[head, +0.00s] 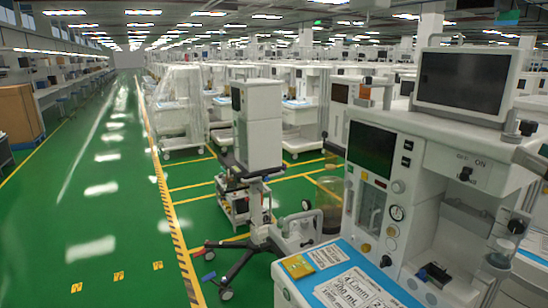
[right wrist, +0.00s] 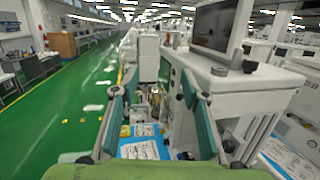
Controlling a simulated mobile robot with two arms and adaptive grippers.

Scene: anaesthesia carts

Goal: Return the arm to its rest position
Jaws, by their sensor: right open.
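My right gripper (right wrist: 152,92) fills the lower part of the right wrist view. Its two teal fingers stand wide apart with nothing held between them. Beyond and between the fingers are an anaesthesia cart's blue work surface and papers, seen from above and apart from the fingers. In the head view only a dark part at the right edge, beside the big cart, may belong to my right arm; I cannot tell its fingers there. My left gripper is in neither view.
A large white anaesthesia cart (head: 430,155) with a dark monitor (head: 464,80) stands close on the right. Its blue-topped shelf (head: 340,252) holds printed papers (head: 355,290) and a yellow packet (head: 325,257). A wheeled white unit (head: 260,125) stands behind. The green aisle (head: 100,220) at left is clear.

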